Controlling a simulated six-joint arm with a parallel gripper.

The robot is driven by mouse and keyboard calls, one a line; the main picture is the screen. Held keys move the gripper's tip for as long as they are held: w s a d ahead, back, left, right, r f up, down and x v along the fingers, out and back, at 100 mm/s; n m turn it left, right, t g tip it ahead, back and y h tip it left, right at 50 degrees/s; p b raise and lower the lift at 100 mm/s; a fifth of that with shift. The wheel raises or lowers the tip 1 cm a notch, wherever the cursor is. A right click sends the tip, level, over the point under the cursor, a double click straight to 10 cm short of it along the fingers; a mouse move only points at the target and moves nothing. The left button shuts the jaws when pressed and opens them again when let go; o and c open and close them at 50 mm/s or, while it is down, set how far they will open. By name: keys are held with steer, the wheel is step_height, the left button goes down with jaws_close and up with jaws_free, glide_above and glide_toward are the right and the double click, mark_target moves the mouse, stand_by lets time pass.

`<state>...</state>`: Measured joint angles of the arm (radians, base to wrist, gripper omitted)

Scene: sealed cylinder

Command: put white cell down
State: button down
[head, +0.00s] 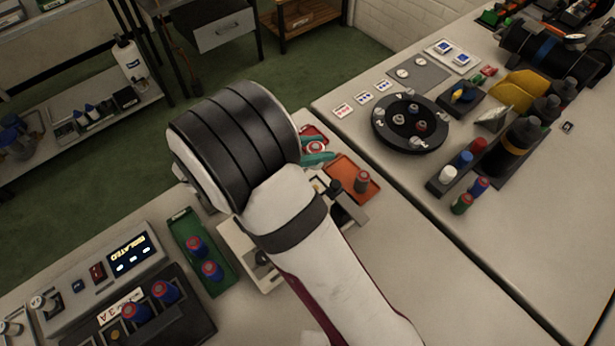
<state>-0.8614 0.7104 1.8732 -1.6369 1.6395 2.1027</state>
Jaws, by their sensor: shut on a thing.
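My gripper (318,155) shows past the right side of my wrist, with teal fingers. It is shut on a small pale cell (316,147) with a reddish top, which I take for the white cell. My arm hides most of the gripper and the lower part of the cell. The cell is over or beside a red tray (312,132); I cannot tell whether it touches the tray.
A green tray (183,228) holds two blue cells. A black round carousel (380,125) and a cell rack (490,160) stand on the right bench. A gap separates the benches.

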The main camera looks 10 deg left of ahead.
step_height(320, 180, down, 9)
steer(key=shift+s+d+f, duration=0.1)
steer(key=shift+f, duration=0.2)
steer(key=shift+c, duration=2.3)
jaws_free()
steer(key=shift+f, duration=0.1)
